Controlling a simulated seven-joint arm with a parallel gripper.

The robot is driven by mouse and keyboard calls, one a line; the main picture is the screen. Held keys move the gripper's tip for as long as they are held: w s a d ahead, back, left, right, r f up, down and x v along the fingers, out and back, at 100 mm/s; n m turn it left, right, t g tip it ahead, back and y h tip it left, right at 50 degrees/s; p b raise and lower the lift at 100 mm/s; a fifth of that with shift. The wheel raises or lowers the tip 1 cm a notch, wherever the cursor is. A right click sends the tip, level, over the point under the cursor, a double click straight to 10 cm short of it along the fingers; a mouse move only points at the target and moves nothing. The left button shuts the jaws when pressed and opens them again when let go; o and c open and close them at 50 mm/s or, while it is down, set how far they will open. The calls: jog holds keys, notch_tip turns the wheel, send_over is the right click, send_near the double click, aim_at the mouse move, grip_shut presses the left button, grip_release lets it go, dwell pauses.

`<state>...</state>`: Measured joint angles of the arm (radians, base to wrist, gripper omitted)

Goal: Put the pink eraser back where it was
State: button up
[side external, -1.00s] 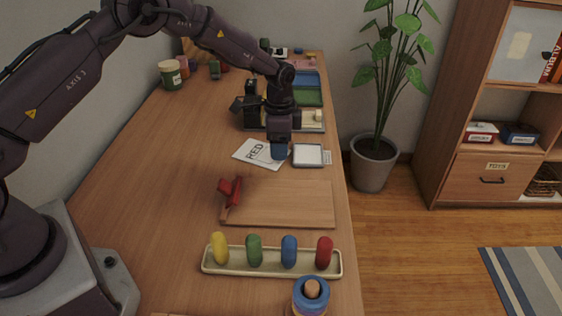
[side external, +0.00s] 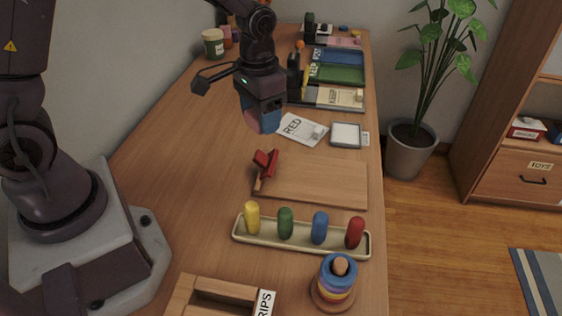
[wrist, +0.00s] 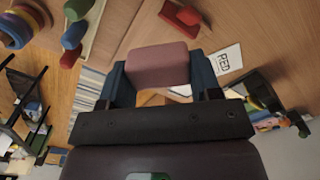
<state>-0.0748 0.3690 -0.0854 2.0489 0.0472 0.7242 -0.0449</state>
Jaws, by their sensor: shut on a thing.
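My gripper (wrist: 160,82) is shut on the pink eraser (wrist: 157,60), a rounded pink block between its two blue fingers in the wrist view. In the side external view my gripper (side external: 262,122) is raised above the table, left of the RED card, and a sliver of the pink eraser (side external: 249,116) shows at its fingers. The white RED card (side external: 293,127) lies flat on the table, with a small pale block (side external: 317,133) at its right. A shallow white-lined tray (side external: 346,134) sits right of the card.
A wooden board (side external: 325,183) lies nearer, with a red clamp-like object (side external: 265,163) at its left corner. A tray (side external: 270,236) holds several coloured pegs. A ring stacker (side external: 336,282) and wooden box (side external: 215,298) stand in front. The table's left side is clear.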

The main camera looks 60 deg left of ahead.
jog(key=s+a+f+n, duration=0.1)
jog(key=a+f+n, duration=0.1)
jog(key=a+n, duration=0.35)
jog(key=s+a+f+n, duration=0.1)
jog(key=a+f+n, duration=0.1)
jog(key=a, duration=0.6)
jog(key=shift+n, duration=0.75)
jog(key=w+a+f, duration=0.1)
jog(key=w+f, duration=0.2)
jog(key=w, duration=0.1)
jog(key=w+a+f, duration=0.2)
jog(key=w+f, duration=0.1)
jog(key=w, duration=0.1)
jog(key=w+a+f, duration=0.2)
jog(key=w+f, duration=0.1)
jog(key=w, duration=0.1)
jog(key=shift+w+a, duration=0.15)
jog(key=shift+w, duration=0.25)
jog(key=shift+w+a+f, duration=0.1)
jog(key=shift+w+f, duration=0.05)
jog(key=shift+f, duration=0.15)
jog(key=shift+w+f, duration=0.15)
jog(key=shift+f, duration=1.5)
jog(key=shift+f, duration=0.4)
jog(key=o, duration=0.9)
